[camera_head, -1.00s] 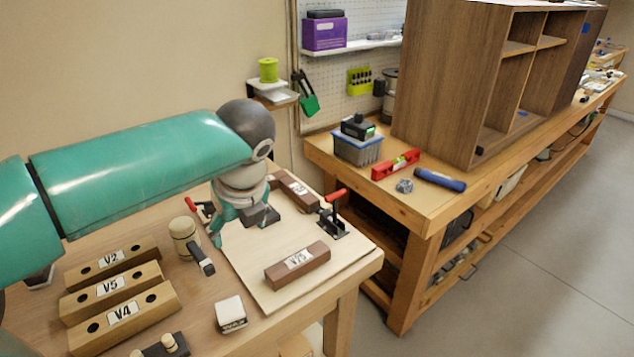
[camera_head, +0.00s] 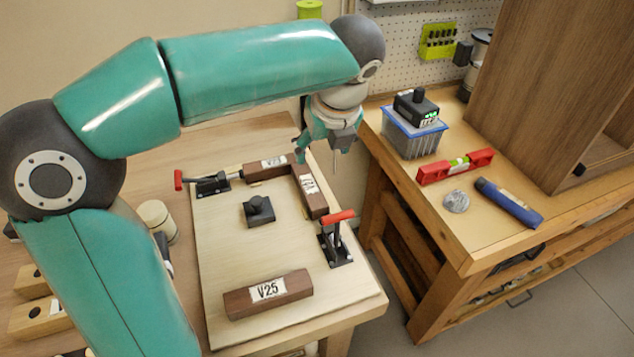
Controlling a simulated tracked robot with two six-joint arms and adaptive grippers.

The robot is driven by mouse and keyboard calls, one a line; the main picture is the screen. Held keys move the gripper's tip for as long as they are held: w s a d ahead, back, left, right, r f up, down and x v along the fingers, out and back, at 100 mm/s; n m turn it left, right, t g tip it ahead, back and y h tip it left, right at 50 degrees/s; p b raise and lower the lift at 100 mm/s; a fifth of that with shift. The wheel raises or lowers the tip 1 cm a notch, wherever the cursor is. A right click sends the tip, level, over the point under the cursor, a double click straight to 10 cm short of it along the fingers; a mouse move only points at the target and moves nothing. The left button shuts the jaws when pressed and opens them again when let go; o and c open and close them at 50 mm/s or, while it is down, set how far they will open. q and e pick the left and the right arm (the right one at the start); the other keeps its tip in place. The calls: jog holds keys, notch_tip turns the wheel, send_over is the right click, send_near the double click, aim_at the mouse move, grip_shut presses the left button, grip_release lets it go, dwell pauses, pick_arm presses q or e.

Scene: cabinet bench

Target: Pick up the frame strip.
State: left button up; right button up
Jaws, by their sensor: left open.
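A dark brown frame strip labelled V25 (camera_head: 268,294) lies flat on the near part of a pale board (camera_head: 225,255). Two more brown strips meet in an L at the board's far corner: a back one (camera_head: 262,168) and a side one (camera_head: 312,192), both labelled. My left gripper (camera_head: 320,156) is open and empty. It hangs at the board's far right corner, beside the L and well away from the V25 strip. I cannot tell its exact height. My right gripper is not in view.
Red-handled clamps stand at the board's left (camera_head: 208,184) and right edge (camera_head: 336,244). A black knobbed block (camera_head: 259,211) sits mid-board. A wooden cylinder (camera_head: 158,218) and light wood blocks (camera_head: 40,318) stand left. The right bench (camera_head: 420,215) holds a bin, level and blue tool.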

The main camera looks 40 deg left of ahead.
pick_arm(q)
jog(key=b, duration=0.2)
send_over(309, 184)
jog(key=s+d, duration=0.1)
jog(key=d, duration=0.1)
jog(key=f, duration=0.9)
jog(key=shift+s+d+f, duration=0.2)
jog(key=shift+f, duration=0.15)
jog(key=shift+x, duration=2.75)
jog(key=shift+w+a, duration=0.15)
jog(key=shift+c, duration=0.2)
jog(key=c, duration=1.3)
jog(key=shift+o, duration=0.2)
jog(key=shift+r, duration=0.1)
jog(key=shift+r, duration=0.1)
